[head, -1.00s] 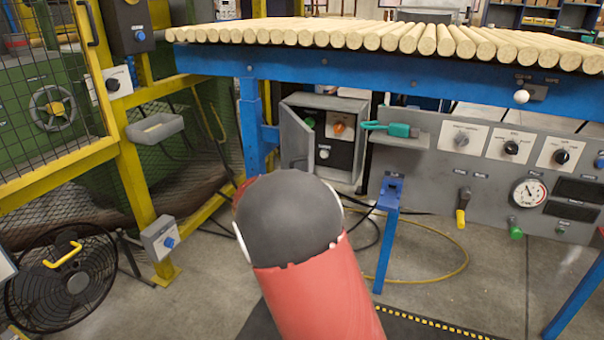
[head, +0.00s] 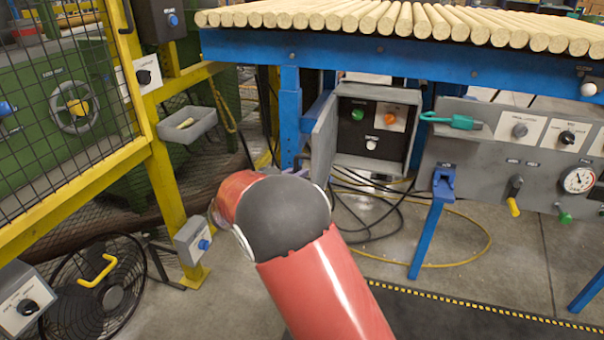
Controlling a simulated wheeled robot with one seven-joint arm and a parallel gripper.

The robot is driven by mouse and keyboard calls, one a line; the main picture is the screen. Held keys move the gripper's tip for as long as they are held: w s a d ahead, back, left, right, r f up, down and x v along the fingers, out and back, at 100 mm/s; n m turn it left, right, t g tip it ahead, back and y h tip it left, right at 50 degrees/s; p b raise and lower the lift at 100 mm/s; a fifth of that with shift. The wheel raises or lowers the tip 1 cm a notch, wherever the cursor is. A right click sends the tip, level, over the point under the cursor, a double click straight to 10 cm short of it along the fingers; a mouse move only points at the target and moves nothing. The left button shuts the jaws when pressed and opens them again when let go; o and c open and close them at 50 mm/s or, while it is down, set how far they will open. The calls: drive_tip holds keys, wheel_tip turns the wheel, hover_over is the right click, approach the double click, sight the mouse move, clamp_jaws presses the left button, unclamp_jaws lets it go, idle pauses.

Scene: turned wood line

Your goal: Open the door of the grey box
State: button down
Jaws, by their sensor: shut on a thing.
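The grey box (head: 408,97) is under the blue table, left of the grey control panel. Its door (head: 323,138) stands wide open, swung out to the left. Inside are a green knob (head: 358,114), an orange switch (head: 390,118) and a white knob (head: 371,142) on a black panel. My gripper (head: 297,170) is at the door's free edge, mostly hidden behind my red and dark arm. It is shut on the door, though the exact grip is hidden.
Wooden rods (head: 400,20) lie across the blue table (head: 420,58) above. A yellow-framed mesh fence (head: 60,120) and a black fan (head: 95,295) are at left. A blue post (head: 430,225) stands right of the box. Cables lie on the floor below it.

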drive_tip(key=shift+w, duration=0.2)
drive_tip(key=shift+r, duration=0.1)
drive_tip(key=c, duration=1.6)
unclamp_jaws()
drive_tip(key=shift+d, duration=0.1)
drive_tip(key=shift+o, duration=0.2)
drive_tip(key=v, duration=0.8)
drive_tip(key=shift+b, duration=0.35)
drive_tip(key=shift+w, duration=0.15)
